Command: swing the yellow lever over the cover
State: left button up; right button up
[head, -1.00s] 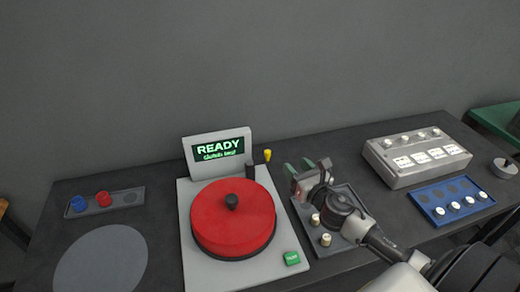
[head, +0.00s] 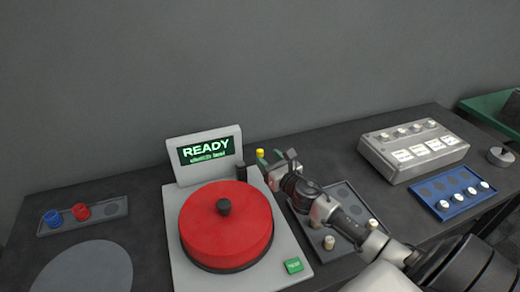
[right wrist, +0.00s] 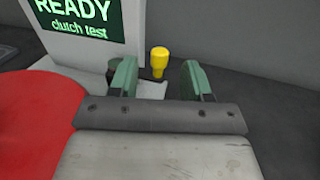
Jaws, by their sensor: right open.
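The yellow lever (head: 260,153) stands at the back right corner of the grey machine, beside a dark post (head: 241,171). The round red cover (head: 226,224) with a black knob sits on the machine's plate. My right gripper (head: 268,162) is close in front of the lever. In the right wrist view the lever's yellow knob (right wrist: 159,60) shows beyond and between the two green fingers (right wrist: 160,78), which are apart and empty. I cannot tell if a finger touches the lever. My left gripper is not in view.
The machine's screen (head: 205,150) reads READY, clutch test. A green button (head: 293,265) is at its front right. A grey tray (head: 335,222) with pegs lies under my right arm. A grey box (head: 413,150) and blue tray (head: 452,193) are at right.

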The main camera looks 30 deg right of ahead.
aim_at(262, 154)
jog(key=w, duration=0.5)
jog(key=shift+w+f, duration=0.1)
grip_shut()
